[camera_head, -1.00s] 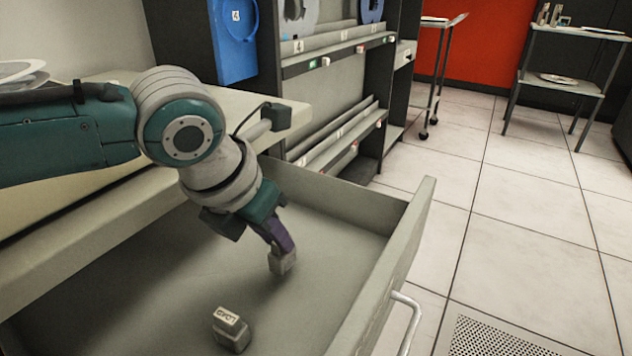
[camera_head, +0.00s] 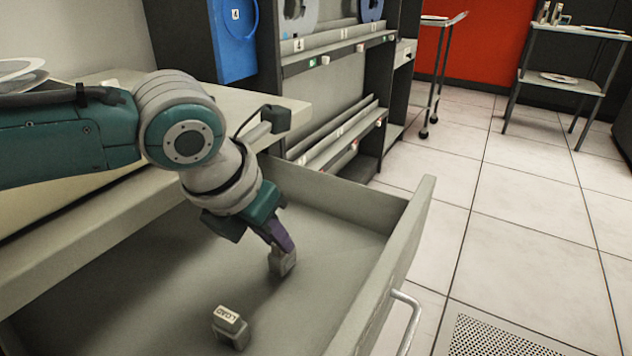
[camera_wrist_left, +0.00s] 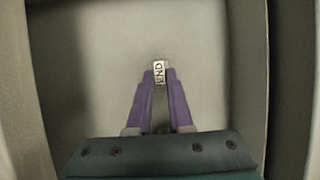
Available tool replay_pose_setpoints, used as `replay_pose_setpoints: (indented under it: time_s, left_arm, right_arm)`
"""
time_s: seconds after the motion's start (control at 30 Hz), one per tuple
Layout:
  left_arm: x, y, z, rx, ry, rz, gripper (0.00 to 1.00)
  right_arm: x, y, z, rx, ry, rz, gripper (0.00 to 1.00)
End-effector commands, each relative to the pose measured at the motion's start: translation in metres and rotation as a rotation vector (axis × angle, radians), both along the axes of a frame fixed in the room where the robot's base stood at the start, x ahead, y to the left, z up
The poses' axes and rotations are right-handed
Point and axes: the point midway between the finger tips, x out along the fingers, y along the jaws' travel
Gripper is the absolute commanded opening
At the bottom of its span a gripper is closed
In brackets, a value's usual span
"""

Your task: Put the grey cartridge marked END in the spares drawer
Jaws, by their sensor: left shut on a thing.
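The grey cartridge marked END (camera_wrist_left: 160,71) is between the purple fingertips of my left gripper (camera_wrist_left: 161,82) in the left wrist view, its label readable there. In the head view my left gripper (camera_head: 281,240) reaches down inside the open spares drawer (camera_head: 419,215), shut on the grey cartridge (camera_head: 282,262). The cartridge is low over the drawer floor; I cannot tell whether it touches. My right gripper is in neither view.
A grey cartridge marked LOAD (camera_head: 230,327) stands in the drawer, nearer the camera. The desk top (camera_head: 225,105) overhangs the drawer's back left. The drawer floor around the END cartridge is clear. A perforated floor tile (camera_head: 490,338) lies at right.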

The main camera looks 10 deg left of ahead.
Motion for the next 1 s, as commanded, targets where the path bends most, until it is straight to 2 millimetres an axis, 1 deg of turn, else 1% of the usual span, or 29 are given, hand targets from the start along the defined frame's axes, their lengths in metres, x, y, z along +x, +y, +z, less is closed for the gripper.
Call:
replay_pose_setpoints:
  time_s: [0.93,0.97,1.0]
  left_arm:
    - [0.000,0.000,-0.021,0.000,0.000,0.000,0.00]
    - [0.000,0.000,-0.021,0.000,0.000,0.000,0.20]
    - [0.000,0.000,-0.020,0.000,0.000,0.000,0.24]
  right_arm:
    - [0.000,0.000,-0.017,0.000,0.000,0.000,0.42]
    - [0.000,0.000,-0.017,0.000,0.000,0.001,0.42]
    - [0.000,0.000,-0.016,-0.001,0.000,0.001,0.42]
